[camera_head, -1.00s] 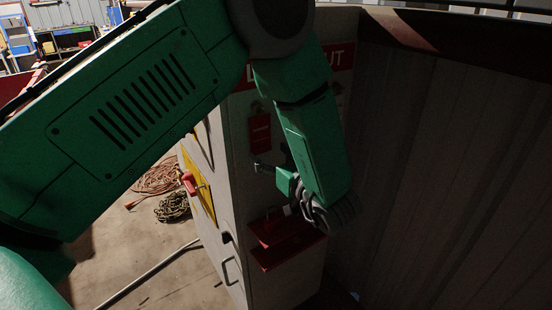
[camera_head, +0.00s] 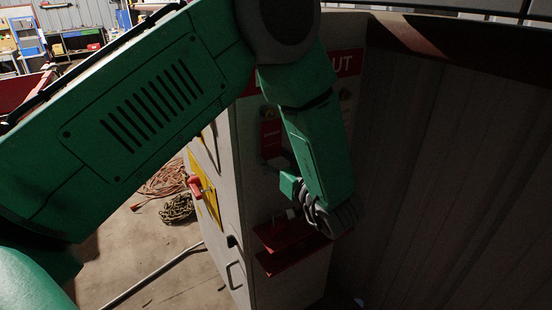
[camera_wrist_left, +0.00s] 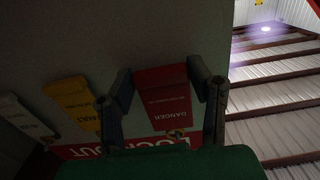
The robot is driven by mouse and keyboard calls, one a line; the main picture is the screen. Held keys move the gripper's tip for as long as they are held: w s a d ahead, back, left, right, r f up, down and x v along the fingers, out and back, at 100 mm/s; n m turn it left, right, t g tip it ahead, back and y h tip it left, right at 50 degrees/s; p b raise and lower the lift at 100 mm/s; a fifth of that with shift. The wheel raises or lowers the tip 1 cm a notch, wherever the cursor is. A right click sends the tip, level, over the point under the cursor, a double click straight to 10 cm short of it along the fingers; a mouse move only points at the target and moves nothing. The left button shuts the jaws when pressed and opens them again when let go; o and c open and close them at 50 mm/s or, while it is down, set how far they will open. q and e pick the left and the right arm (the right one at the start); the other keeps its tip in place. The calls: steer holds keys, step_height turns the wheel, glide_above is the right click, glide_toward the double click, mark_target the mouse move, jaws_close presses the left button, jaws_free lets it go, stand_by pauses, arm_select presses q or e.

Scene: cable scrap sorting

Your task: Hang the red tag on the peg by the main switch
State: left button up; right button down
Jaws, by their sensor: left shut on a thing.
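The red tag (camera_head: 270,134) hangs upright under the red lockout sign on the grey cabinet face. It also shows in the left wrist view (camera_wrist_left: 163,95), upside down, with a ring at its upper end. My left gripper (camera_head: 272,162) is at the tag's lower end. In the left wrist view its two dark fingers (camera_wrist_left: 160,72) flank the tag's sides, shut on it. The main switch is a red handle (camera_head: 195,186) on a yellow plate (camera_head: 208,200), on the cabinet's left side. I cannot make out the peg beside it. My right gripper is out of view.
A yellow tag (camera_wrist_left: 75,100) and a white tag (camera_wrist_left: 25,115) hang beside the red one. A red shelf (camera_head: 284,262) juts out below my left gripper. A corrugated wall (camera_head: 450,170) closes the right side. Coiled cables (camera_head: 178,208) lie on the floor.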

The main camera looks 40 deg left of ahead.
arm_select(q)
steer(key=shift+a+r, duration=0.15)
steer(key=shift+a, duration=0.1)
steer(key=shift+a+r+p, duration=0.15)
steer(key=shift+r+p, duration=0.15)
steer(key=shift+p, duration=0.25)
steer(key=shift+s+d+r, duration=0.1)
steer(key=shift+d, duration=0.5)
steer(key=shift+c, duration=0.4)
steer(key=shift+p+v, duration=0.35)
steer(key=shift+v, duration=0.9)
steer(key=shift+p+v, duration=0.3)
steer(key=shift+v, duration=1.05)
steer(key=shift+r, duration=0.1)
